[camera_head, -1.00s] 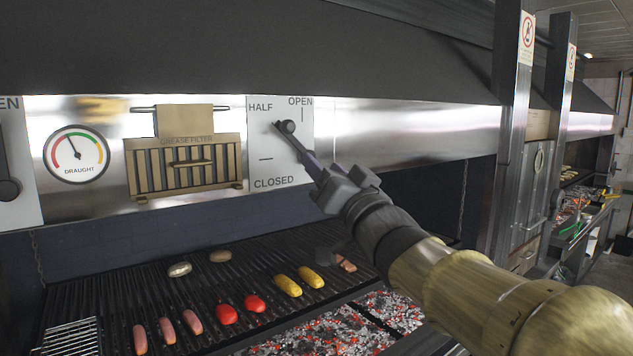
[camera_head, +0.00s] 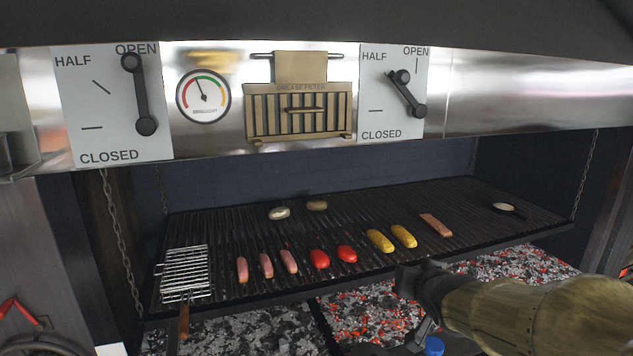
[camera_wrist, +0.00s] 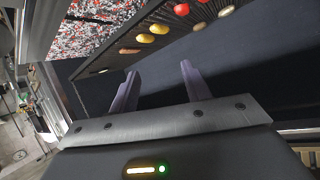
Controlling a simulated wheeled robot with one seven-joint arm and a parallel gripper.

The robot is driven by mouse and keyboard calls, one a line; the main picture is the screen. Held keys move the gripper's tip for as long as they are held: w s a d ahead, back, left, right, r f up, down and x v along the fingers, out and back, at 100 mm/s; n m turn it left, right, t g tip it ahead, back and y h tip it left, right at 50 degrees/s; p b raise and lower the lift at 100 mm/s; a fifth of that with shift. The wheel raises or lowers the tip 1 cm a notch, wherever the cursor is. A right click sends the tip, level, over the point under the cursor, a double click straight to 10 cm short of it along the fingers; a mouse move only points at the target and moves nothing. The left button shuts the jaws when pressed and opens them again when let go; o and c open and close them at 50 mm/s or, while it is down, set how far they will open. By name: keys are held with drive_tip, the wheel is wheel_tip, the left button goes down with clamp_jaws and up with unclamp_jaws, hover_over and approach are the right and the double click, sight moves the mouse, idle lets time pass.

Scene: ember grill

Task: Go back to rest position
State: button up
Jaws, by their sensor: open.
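My gripper shows in the head view (camera_head: 405,280) at the end of my arm, low at the right, in front of the grill's edge and the coals. Its fingers are hard to make out there. In the wrist view my gripper (camera_wrist: 157,85) has two separate fingers with nothing between them, so it is open and empty. The right damper lever (camera_head: 409,93) is untouched, its knob pointing up and left near the HALF mark. The left damper lever (camera_head: 138,95) points up at OPEN.
Glowing coals (camera_head: 365,310) lie below my gripper. The draught gauge (camera_head: 203,96) and grease filter (camera_head: 299,112) are on the hood.

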drive_tip(key=s+a+f+n+g, duration=0.2)
drive_tip(key=s+a+f+g, duration=0.2)
drive_tip(key=s+f+g, duration=0.5)
drive_tip(key=s+f, duration=0.7)
drive_tip(key=f, duration=0.3)
drive_tip(key=shift+n+g+y, duration=0.3)
drive_tip(key=shift+n, duration=0.1)
drive_tip(key=shift+w+f, duration=0.1)
idle(2.1)
